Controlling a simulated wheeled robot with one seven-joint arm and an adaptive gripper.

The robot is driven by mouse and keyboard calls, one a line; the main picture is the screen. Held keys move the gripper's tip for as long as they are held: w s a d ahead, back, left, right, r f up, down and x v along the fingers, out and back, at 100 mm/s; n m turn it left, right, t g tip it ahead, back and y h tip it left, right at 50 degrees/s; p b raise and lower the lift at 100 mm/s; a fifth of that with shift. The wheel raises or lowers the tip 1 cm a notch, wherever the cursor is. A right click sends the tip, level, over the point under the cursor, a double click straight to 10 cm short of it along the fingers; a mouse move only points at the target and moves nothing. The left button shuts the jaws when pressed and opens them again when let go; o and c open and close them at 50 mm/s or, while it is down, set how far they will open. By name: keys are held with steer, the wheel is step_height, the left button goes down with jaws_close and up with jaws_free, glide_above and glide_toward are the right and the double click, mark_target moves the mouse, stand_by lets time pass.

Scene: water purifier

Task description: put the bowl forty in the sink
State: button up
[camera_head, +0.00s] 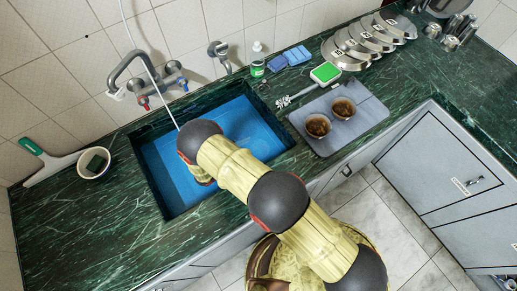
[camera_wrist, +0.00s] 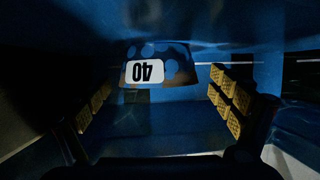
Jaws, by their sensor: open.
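Bowl forty (camera_wrist: 172,57) shows in the wrist view as a dark, spotted bowl with a white "40" label that reads upside down. It is beyond my gripper's fingertips, inside blue surroundings that look like the sink's inside. My gripper (camera_wrist: 160,90) is open, with yellow pads on either side and nothing between them. The blue sink (camera_head: 247,118) is set into the dark green counter in the head view. My arm reaches down over it and hides my gripper and bowl forty there. I cannot tell whether the bowl touches the sink floor.
A grey tray (camera_head: 364,130) with two brown-filled cups stands right of the sink. A white cup (camera_head: 94,163) and a squeegee (camera_head: 48,161) are at left. The faucet (camera_head: 148,80) rises behind the sink. Stacked metal lids (camera_head: 352,44) stand at back right. The front left counter is clear.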

steer(key=p+v, duration=0.1)
steer(key=v, duration=0.9)
steer(key=shift+s+a+r, duration=0.1)
steer(key=shift+a, duration=0.05)
